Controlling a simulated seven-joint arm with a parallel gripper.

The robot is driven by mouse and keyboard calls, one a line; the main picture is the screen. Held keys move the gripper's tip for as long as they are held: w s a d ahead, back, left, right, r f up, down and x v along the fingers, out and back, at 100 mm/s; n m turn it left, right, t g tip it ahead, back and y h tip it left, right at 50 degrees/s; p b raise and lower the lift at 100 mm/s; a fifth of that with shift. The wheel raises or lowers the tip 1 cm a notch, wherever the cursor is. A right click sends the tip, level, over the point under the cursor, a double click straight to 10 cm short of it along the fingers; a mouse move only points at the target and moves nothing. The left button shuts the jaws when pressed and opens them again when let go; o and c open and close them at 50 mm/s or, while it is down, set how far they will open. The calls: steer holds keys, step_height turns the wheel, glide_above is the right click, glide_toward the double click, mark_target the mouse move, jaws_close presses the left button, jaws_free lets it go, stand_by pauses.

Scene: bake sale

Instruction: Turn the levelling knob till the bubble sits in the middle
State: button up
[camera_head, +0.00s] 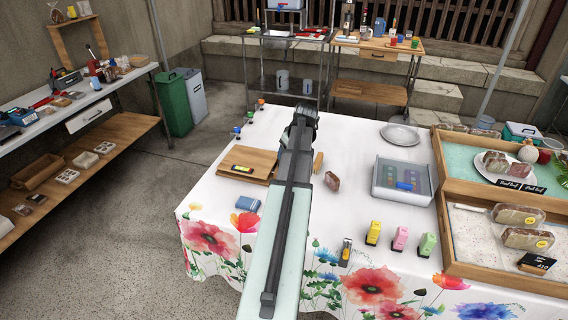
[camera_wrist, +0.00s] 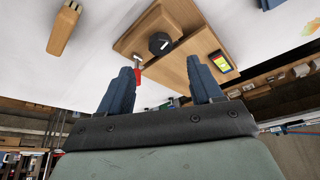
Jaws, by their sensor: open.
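A wooden board (camera_wrist: 185,75) lies on the white tablecloth, with a round black knob (camera_wrist: 160,43) bearing a white mark. A small level (camera_wrist: 221,62) with a yellow-green window in a dark frame sits on the board beside the knob; its bubble is too small to make out. In the head view the board (camera_head: 235,158) and level (camera_head: 243,169) lie left of my arm, and the knob is not visible. My gripper (camera_wrist: 160,64) is open and empty, its two dark blue fingers apart, with the knob ahead of the gap. My arm hides the fingers in the head view.
A blue item (camera_head: 248,203) lies in front of the board. A grey case (camera_head: 402,181), several small coloured bottles (camera_head: 400,238) and wooden trays (camera_head: 446,190) stand to the right. Small coloured knobs line the table's left edge.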

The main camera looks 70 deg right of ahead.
steer(key=x, duration=0.8)
steer(key=shift+c, duration=0.2)
steer(key=c, duration=1)
steer(key=shift+w+m+h, duration=0.15)
steer(key=shift+m+h, duration=0.25)
steer(key=shift+m, duration=0.7)
steer(key=o, duration=1)
steer(key=shift+o, duration=0.2)
steer(key=shift+r, duration=0.1)
steer(key=v, duration=1.3)
steer(key=shift+a+r, duration=0.15)
steer(key=shift+r, duration=0.3)
steer(key=shift+w, duration=0.1)
